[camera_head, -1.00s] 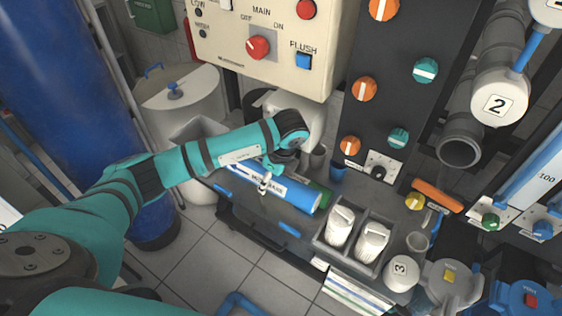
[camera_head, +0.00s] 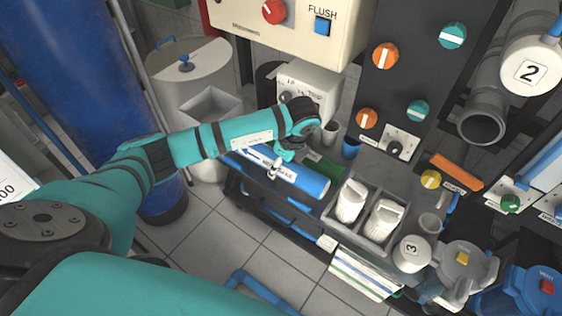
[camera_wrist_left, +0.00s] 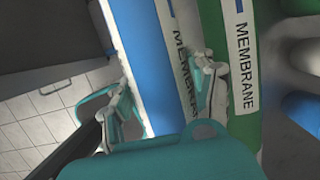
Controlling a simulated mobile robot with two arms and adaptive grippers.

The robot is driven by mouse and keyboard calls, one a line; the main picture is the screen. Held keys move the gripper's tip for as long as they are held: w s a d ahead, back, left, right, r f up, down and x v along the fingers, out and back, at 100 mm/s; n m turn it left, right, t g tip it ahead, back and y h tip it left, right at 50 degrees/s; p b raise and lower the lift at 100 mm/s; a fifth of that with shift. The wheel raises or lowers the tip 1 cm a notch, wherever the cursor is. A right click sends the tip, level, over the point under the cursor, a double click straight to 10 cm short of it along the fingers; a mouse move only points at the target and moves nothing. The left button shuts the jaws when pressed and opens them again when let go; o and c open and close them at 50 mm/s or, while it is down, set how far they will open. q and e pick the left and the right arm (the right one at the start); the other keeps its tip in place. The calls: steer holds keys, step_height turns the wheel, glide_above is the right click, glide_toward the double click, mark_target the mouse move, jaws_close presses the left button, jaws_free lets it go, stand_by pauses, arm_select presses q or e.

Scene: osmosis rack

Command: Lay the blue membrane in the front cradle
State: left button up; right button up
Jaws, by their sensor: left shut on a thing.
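The blue membrane (camera_head: 308,183) is a long blue cylinder with a white label, lying roughly level over the bench at centre in the head view. My left gripper (camera_head: 275,168) is shut around its middle from above. In the left wrist view the fingers (camera_wrist_left: 165,97) sit on both sides of the blue membrane (camera_wrist_left: 148,62). A green membrane (camera_wrist_left: 243,95) lies parallel beside it, partly hidden behind it in the head view. Small blue pieces (camera_head: 298,204) show at the bench's front edge, perhaps the front cradle. Contact between membrane and cradle cannot be told. My right gripper is not in view.
Grey bins with white cartridges (camera_head: 351,199) stand just right of the membrane's end. A white box (camera_head: 309,88) and cups (camera_head: 330,131) are behind. A control panel (camera_head: 290,25) hangs above.

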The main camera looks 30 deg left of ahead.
arm_select(q)
steer(key=shift+f+b, duration=1.5)
steer(key=shift+f, duration=0.65)
steer(key=o, duration=1.6)
steer(key=shift+c, duration=0.2)
steer(key=shift+s, duration=0.1)
